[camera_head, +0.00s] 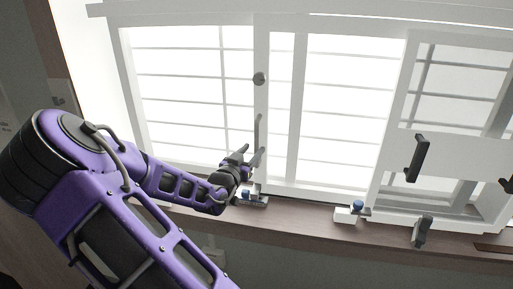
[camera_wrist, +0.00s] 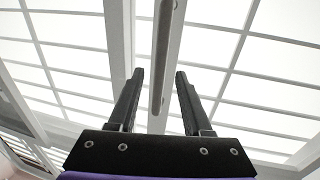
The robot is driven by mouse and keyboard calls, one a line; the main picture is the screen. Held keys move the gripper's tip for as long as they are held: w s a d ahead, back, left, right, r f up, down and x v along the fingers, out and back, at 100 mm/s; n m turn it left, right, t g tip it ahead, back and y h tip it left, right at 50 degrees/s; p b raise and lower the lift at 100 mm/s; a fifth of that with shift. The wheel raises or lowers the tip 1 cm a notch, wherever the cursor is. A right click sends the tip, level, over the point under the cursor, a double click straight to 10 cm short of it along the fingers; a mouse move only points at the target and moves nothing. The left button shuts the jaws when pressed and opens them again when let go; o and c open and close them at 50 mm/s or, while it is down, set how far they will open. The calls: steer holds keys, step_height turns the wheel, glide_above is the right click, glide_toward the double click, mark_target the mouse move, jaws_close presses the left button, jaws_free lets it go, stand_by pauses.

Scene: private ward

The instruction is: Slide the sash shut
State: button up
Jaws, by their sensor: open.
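A white-framed window with thin crossbars spans the head view. A pale upright stile (camera_head: 261,45) stands left of its middle and carries a slim grey bar handle (camera_head: 257,130). The stile also shows in the wrist view (camera_wrist: 144,35), with the bar handle (camera_wrist: 161,60) in front of it. My gripper (camera_head: 249,157) is open at the handle's lower end. In the wrist view my gripper (camera_wrist: 160,76) has one finger on each side of the bar, with gaps at both sides. Whether the frame behind the handle is the sliding sash cannot be told for sure.
A round grey knob (camera_head: 259,78) sits higher on the stile. Small blue-topped fittings (camera_head: 357,207) stand along the brown sill (camera_head: 300,219). At right, another white frame (camera_head: 392,120) has a dark handle (camera_head: 417,157) and a dark latch (camera_head: 422,231) below.

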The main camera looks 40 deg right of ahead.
mark_target(256, 147)
steer(key=shift+x, duration=1.8)
jaws_close()
